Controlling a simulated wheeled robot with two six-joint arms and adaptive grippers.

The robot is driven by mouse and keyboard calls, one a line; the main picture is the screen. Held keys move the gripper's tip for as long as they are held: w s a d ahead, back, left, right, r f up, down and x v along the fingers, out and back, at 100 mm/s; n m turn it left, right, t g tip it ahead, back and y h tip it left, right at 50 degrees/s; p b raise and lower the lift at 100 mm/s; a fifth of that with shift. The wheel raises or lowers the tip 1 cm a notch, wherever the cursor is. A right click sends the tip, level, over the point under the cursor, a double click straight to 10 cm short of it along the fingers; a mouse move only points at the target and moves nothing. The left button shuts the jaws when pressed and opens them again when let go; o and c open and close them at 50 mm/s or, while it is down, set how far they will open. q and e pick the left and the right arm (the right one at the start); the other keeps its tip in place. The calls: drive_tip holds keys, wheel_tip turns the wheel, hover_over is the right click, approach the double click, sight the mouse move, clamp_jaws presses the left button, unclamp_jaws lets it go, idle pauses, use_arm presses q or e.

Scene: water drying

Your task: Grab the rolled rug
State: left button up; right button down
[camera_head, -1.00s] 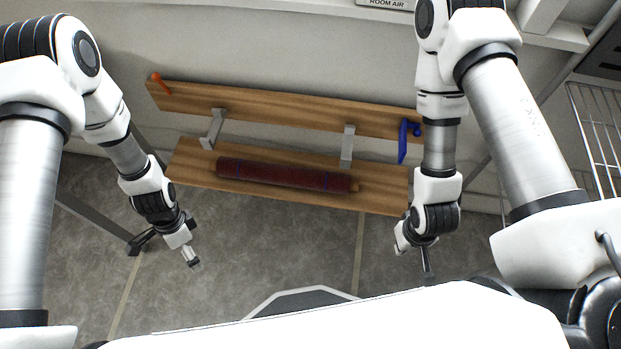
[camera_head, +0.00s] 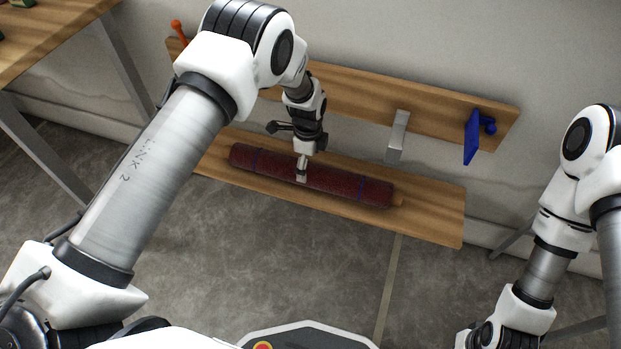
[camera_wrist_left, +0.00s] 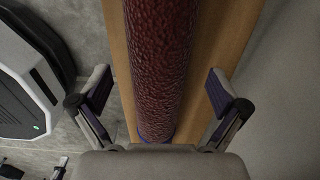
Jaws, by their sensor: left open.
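The rolled rug (camera_head: 345,184) is a dark red cylinder with blue bands, lying lengthwise on the lower wooden shelf (camera_head: 435,225). My left gripper (camera_head: 302,174) points down over the middle of the rug. In the left wrist view the rug (camera_wrist_left: 160,70) runs between the two spread fingers of my left gripper (camera_wrist_left: 158,95), with a gap on either side. Contact with the rug does not show. My right arm is at the lower right of the head view, and its fingertips are outside the picture.
An upper wooden board (camera_head: 360,105) on the wall carries a blue hook (camera_head: 472,137) and an orange peg (camera_head: 178,30). A grey bracket (camera_head: 397,137) stands between board and shelf. A wooden table (camera_head: 45,42) is at upper left. The tiled floor before the shelf is clear.

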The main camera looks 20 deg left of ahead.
sight(309, 167)
use_arm(q)
wheel_tip(309, 167, down, 4)
drive_tip(key=shift+f+b, duration=0.2)
drive_tip(key=shift+b, duration=0.6)
drive_tip(key=shift+r, duration=0.15)
drive_tip(key=c, duration=1.6)
clamp_jaws()
drive_tip(key=shift+r, duration=0.1)
